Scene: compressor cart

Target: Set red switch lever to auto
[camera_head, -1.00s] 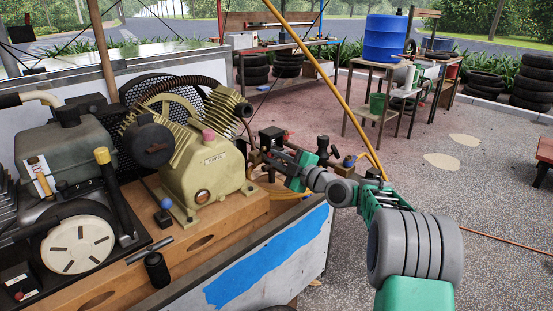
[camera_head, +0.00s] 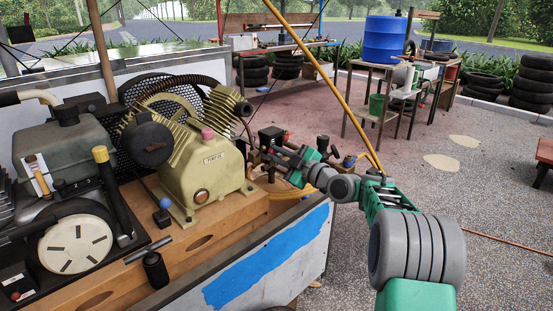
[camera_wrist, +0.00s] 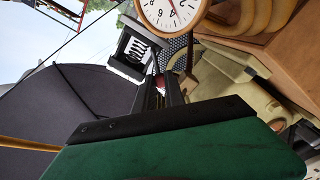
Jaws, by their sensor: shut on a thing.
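The red switch lever (camera_wrist: 160,84) shows in the wrist view as a small red piece between the dark fingers of my gripper (camera_wrist: 157,90). The gripper is shut on it, and the fingers hide most of the lever. Its position marks cannot be read. In the head view my gripper (camera_head: 268,157) reaches left to the fittings at the right end of the compressor, beside a black box (camera_head: 271,135). The lever cannot be made out there.
A round white-faced gauge (camera_wrist: 172,10) is close to the fingers in the wrist view. The tan compressor pump (camera_head: 215,170) stands left of my gripper on the wooden cart top (camera_head: 240,212). A yellow pole (camera_head: 325,75) slants behind my arm. Open paving lies right.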

